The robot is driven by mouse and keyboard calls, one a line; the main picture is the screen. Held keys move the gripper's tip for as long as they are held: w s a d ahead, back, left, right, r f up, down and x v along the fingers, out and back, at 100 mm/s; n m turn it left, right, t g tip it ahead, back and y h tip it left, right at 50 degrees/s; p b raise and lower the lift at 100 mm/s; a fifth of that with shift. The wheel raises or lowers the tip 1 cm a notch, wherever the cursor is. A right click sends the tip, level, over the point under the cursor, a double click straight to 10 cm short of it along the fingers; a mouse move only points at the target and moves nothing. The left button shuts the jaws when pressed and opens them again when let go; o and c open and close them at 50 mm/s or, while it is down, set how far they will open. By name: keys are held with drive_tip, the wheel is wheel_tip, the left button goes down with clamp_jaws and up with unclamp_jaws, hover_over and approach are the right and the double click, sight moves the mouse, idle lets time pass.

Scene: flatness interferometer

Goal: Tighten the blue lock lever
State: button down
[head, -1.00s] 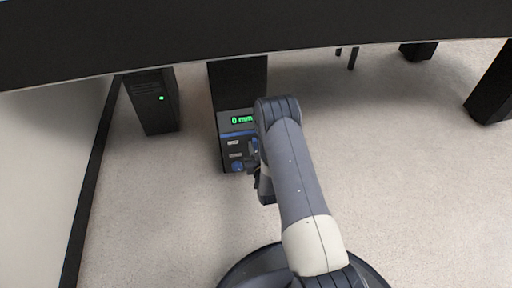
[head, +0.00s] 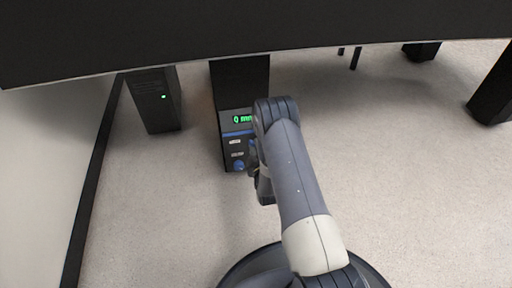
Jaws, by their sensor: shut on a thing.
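A black control unit (head: 240,88) stands under the desk, with a green display (head: 242,119) reading "0 mm", partly covered by my arm. Its lower front has a blue stripe, small white labels and a round blue knob (head: 238,165) at the bottom left. A small blue part, seemingly the blue lock lever (head: 252,143), shows at the right of this panel, mostly hidden by my arm. My gripper (head: 251,158) is at the panel's right side, shut on what appears to be this lever. Its fingertips are small, dark and partly hidden.
The dark desk top (head: 250,30) spans the upper view above the unit. A black computer tower (head: 153,100) with a green light stands to the left, near the pale wall. Dark legs stand at the far right. The light carpet (head: 400,190) to the right is clear.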

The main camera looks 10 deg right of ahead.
drive_tip(key=n, duration=0.6)
drive_tip(key=shift+a+f, duration=0.1)
drive_tip(key=shift+f, duration=0.25)
idle(0.4)
drive_tip(key=c, duration=1.4)
unclamp_jaws()
drive_tip(key=s+p, duration=0.3)
drive_tip(key=s, duration=0.8)
drive_tip(key=shift+w, duration=0.15)
drive_tip(key=w+b, duration=0.3)
drive_tip(key=w, duration=0.7)
drive_tip(key=shift+w, duration=0.35)
